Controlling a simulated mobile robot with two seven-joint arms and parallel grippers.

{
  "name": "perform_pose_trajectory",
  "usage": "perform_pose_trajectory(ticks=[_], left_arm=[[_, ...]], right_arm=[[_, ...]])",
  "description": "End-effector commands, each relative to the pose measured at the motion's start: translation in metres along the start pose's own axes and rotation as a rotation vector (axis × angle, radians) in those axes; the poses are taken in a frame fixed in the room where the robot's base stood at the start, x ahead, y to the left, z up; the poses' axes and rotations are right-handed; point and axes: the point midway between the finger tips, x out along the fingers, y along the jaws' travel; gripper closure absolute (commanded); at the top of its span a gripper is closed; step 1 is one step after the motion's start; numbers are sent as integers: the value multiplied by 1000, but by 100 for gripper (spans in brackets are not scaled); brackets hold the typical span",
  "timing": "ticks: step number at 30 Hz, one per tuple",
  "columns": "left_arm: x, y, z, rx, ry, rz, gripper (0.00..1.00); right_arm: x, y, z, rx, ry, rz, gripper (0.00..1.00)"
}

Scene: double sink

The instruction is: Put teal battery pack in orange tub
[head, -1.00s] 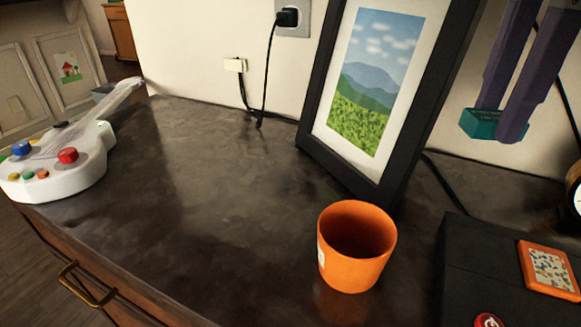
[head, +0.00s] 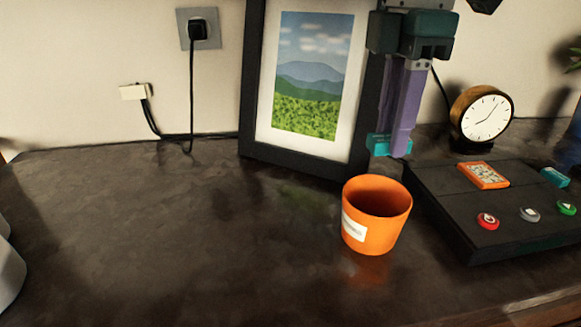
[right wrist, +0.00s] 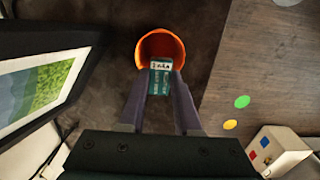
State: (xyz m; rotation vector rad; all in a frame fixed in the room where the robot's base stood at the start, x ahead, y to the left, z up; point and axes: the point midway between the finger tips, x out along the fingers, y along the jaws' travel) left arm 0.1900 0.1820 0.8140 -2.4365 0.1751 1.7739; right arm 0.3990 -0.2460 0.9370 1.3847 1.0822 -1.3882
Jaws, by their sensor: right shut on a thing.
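The orange tub (head: 362,235) stands upright on the dark counter, with a white label on its side. In the right wrist view its rim (right wrist: 163,36) shows just beyond the fingertips. My right gripper (head: 392,148) points down, shut on the teal battery pack (head: 377,145), above and behind the tub in the head view. The right wrist view shows the pack (right wrist: 160,82) between the fingers (right wrist: 160,76), overlapping the tub's near rim in the picture. I cannot tell the exact height between them. The tub's floor is hidden. My left gripper is not in view.
A black picture frame (head: 250,100) leans at the wall, close behind the tub. A black box (head: 455,215) with an orange tile and several round buttons lies right of the tub. A wooden clock (head: 487,112) stands behind it. The counter (head: 180,240) left of the tub is clear.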

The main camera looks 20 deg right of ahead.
Motion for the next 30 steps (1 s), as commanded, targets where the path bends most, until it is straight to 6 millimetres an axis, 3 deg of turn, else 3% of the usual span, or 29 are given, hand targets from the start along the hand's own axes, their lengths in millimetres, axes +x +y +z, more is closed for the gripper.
perform_pose_trajectory(ticks=[1, 3, 9, 17, 23, 30], left_arm=[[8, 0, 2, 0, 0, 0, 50], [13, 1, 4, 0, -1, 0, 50], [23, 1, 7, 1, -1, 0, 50], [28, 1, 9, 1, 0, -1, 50], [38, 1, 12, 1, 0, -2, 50], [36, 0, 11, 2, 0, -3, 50]], right_arm=[[21, -1, 0, 1, -2, -4, 100], [42, -1, 0, 1, -3, -4, 100], [84, 0, 0, -1, -1, 0, 100], [105, 0, 0, 0, -1, 0, 100], [136, 0, -1, -1, -1, 0, 100], [137, 0, -1, -1, 0, 3, 100]])
